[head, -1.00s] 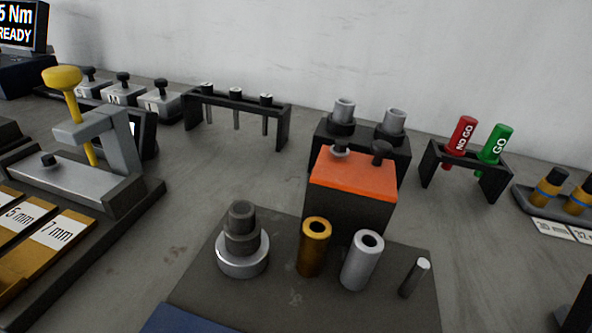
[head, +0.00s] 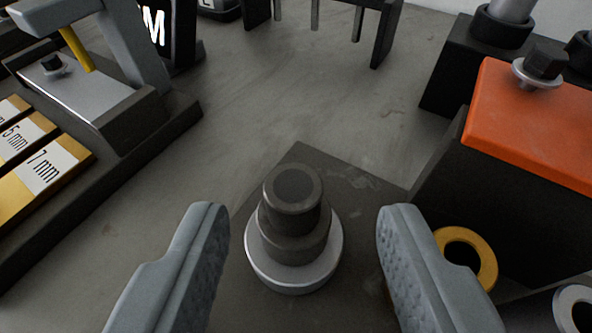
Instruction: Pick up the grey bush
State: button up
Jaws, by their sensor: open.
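A dark grey stepped bush (head: 293,212) stands upright with its open top facing me. A bright silver ring (head: 292,280) surrounds its foot, on the dark plate (head: 345,178). My gripper (head: 304,212) is open, one finger to the left of the bush and one to the right, with a gap on each side. Nothing is between the fingers except the bush and ring seen below or beyond them; I cannot tell the exact height. A brass bush (head: 484,258) shows just right of the right finger, partly hidden by it. A silver-grey bush (head: 563,303) is cut off at the lower right edge.
An orange-topped dark block (head: 530,125) stands close on the right. A yellow-handled clamp fixture (head: 95,95) and labelled gauge strips (head: 45,168) are at left. A dark rack (head: 385,35) stands behind. Bare table (head: 280,90) lies beyond the plate.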

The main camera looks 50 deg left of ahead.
aim_at(292, 191)
jog(key=shift+a+r+x, duration=0.1)
jog(key=shift+x, duration=1.4)
jog(key=shift+a+r+x, duration=0.1)
jog(key=shift+r+x, duration=0.05)
jog(key=shift+x, duration=1.3)
jog(key=shift+s, duration=0.1)
grip_shut()
